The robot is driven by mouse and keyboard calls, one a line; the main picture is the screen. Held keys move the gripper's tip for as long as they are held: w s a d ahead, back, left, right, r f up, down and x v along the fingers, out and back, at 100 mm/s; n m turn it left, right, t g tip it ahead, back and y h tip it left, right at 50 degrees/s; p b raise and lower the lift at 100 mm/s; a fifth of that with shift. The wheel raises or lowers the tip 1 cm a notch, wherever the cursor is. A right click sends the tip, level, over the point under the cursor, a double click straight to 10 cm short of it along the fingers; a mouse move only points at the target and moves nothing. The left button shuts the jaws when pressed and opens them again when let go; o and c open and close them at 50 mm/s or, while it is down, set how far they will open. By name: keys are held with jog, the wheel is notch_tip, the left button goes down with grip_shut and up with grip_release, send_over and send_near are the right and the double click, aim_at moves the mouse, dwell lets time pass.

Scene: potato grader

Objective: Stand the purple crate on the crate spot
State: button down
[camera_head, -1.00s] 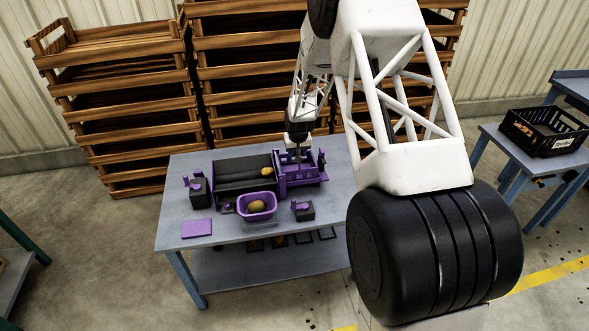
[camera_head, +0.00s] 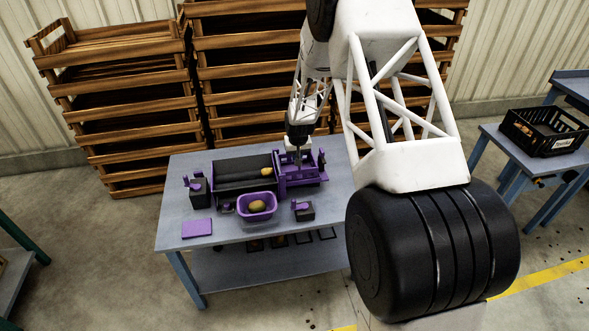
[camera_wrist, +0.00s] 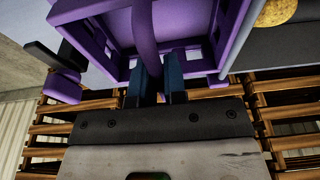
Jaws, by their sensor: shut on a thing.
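A purple open-sided crate (camera_head: 313,182) stands at the right end of the dark belt on the blue-grey table. In the wrist view its purple walls and a curved purple bar (camera_wrist: 143,35) show close up. My gripper (camera_wrist: 157,82) is shut on this bar, one finger on each side. In the head view the gripper (camera_head: 299,158) points down into the crate, its fingertips hard to make out. A flat purple square (camera_head: 197,228) lies at the table's front left. I cannot tell whether it is the crate spot.
A purple tub (camera_head: 243,209) with a potato sits before the dark belt (camera_head: 240,183), which has a potato at its right end. Small dark boxes with purple tops (camera_head: 303,210) stand nearby. Wooden crates (camera_head: 120,120) are stacked behind. A black crate (camera_head: 545,132) is far right.

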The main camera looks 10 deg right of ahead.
jog(key=shift+r, duration=0.2)
dwell(0.3)
jog(key=shift+w+v, duration=0.25)
jog(key=shift+v, duration=0.8)
jog(key=shift+w+v, duration=0.2)
jog(key=shift+v, duration=0.85)
jog(key=shift+w+v, duration=0.25)
jog(key=shift+v, duration=0.8)
jog(key=shift+r, duration=0.25)
jog(key=shift+w, duration=0.1)
jog(key=shift+w+d+r, duration=0.2)
jog(key=shift+w+r, duration=0.4)
jog(key=shift+r, duration=0.05)
jog(key=shift+w, duration=0.75)
jog(key=w+r, duration=0.1)
jog(key=w, duration=1.3)
notch_tip(320, 180, down, 7)
jog(key=a, duration=0.1)
jog(key=shift+w+a, duration=0.25)
jog(key=shift+w, duration=0.05)
